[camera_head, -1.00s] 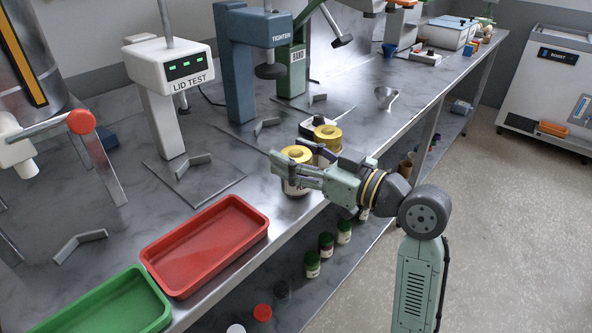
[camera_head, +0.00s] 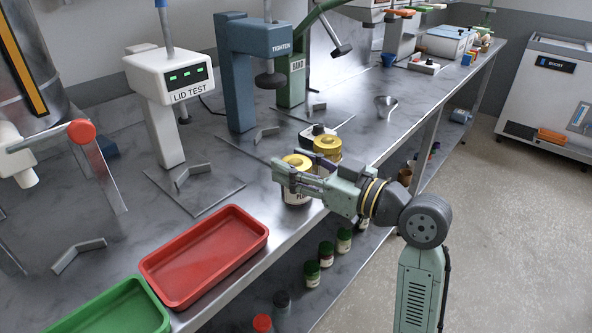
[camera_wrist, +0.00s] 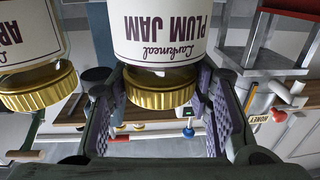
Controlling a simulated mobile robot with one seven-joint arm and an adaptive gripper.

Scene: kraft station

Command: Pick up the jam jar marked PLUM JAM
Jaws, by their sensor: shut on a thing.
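The PLUM JAM jar is a glass-style jar with a white label and a gold lid (camera_head: 298,161); it stands at the front edge of the bench. In the wrist view its label (camera_wrist: 185,28) reads upside down, and the lid is between the finger pads. My gripper (camera_head: 291,178) is closed around the upper part of this jar, with one finger on each side. In the head view the fingers hide part of the jar. It appears to rest on the bench top.
A red tray (camera_head: 205,258) and a green tray (camera_head: 110,312) lie left. Green-lidded jars (camera_head: 326,250) sit on the shelf below.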

